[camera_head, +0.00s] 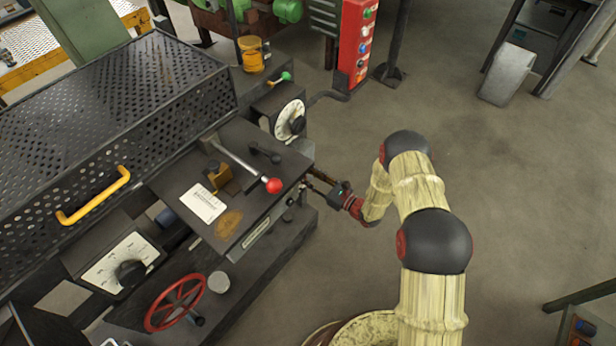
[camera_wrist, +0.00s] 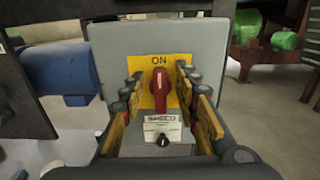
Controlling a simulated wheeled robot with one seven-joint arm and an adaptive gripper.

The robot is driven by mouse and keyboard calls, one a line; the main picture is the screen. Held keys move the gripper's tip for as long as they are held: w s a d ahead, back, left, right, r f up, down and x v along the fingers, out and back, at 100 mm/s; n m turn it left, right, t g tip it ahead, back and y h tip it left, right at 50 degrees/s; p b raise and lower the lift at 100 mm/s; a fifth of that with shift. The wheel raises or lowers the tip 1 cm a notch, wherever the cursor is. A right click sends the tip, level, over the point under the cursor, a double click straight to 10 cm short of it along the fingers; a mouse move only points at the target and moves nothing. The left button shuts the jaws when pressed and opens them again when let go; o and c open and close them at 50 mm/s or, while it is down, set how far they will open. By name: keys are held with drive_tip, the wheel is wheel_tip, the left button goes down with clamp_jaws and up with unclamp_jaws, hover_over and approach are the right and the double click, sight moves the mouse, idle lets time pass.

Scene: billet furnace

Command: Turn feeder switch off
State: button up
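The feeder switch (camera_wrist: 160,88) is a red rotary handle on a yellow plate (camera_wrist: 147,97) marked ON, in the middle of the wrist view. The handle stands upright, its upper end below the word ON. My gripper (camera_wrist: 160,78) is open, with one pair of fingers on each side of the red handle. A gap shows between the fingers and the handle. In the head view my gripper (camera_head: 322,184) is at the right side of the dark machine, and the switch cannot be made out there.
A small SPEED dial (camera_wrist: 162,138) sits below the switch on a grey box (camera_wrist: 115,55). In the head view, a red-knobbed lever (camera_head: 272,185), a white dial (camera_head: 290,121) and a red handwheel (camera_head: 176,302) are on the machine. The floor (camera_head: 520,200) to the right is clear.

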drive_tip(key=shift+w+a, duration=0.1)
drive_tip(key=shift+c, duration=0.8)
clamp_jaws()
